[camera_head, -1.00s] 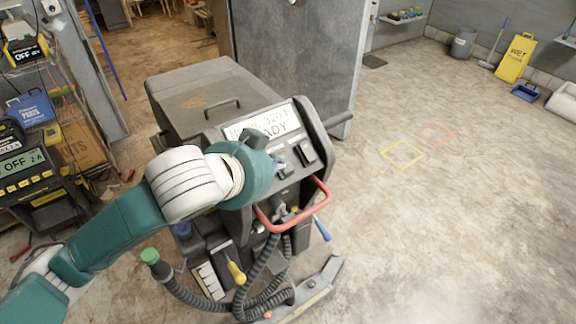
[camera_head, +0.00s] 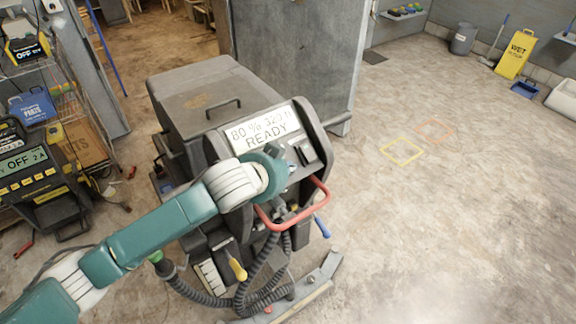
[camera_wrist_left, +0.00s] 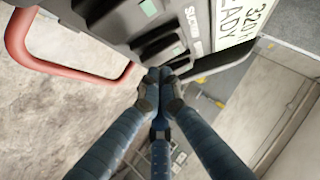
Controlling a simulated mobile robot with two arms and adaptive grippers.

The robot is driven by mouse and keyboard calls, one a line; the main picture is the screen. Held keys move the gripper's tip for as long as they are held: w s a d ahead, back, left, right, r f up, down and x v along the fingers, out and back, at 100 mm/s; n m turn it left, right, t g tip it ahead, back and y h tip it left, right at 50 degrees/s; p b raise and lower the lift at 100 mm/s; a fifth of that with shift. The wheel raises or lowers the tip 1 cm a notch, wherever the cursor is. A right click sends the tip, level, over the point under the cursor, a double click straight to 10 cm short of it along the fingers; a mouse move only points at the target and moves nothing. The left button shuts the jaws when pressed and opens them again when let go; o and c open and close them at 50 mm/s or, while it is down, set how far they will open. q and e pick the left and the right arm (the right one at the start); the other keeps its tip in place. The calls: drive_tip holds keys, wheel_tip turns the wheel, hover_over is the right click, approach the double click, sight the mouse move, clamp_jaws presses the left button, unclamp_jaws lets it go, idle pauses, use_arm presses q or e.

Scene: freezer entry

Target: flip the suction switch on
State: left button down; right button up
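A grey floor scrubber (camera_head: 190,88) stands mid-picture in the head view. Its display (camera_head: 262,128) reads "READY". Dark rocker switches sit on its panel below the display; in the left wrist view one switch (camera_wrist_left: 157,46) lies beside lettering that seems to read "SUCTION". My left gripper (camera_wrist_left: 160,76) has its blue fingers together, with no object seen between them. The fingertips are close to the panel by the switches; I cannot tell whether they touch. In the head view my teal and white wrist hides most of the gripper and part of the panel. My right gripper is not in view.
A red handle bar (camera_head: 293,212) curves out from the scrubber's rear, close to my left arm. Black hoses (camera_head: 262,296) hang below it. A shelf rack with chargers (camera_head: 28,165) stands at the left. The floor at the right is clear, with taped squares.

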use_arm(q)
drive_tip(key=shift+f, duration=0.15)
drive_tip(key=shift+f+t, duration=0.3)
drive_tip(key=shift+t, duration=0.1)
drive_tip(key=shift+r+p, duration=0.75)
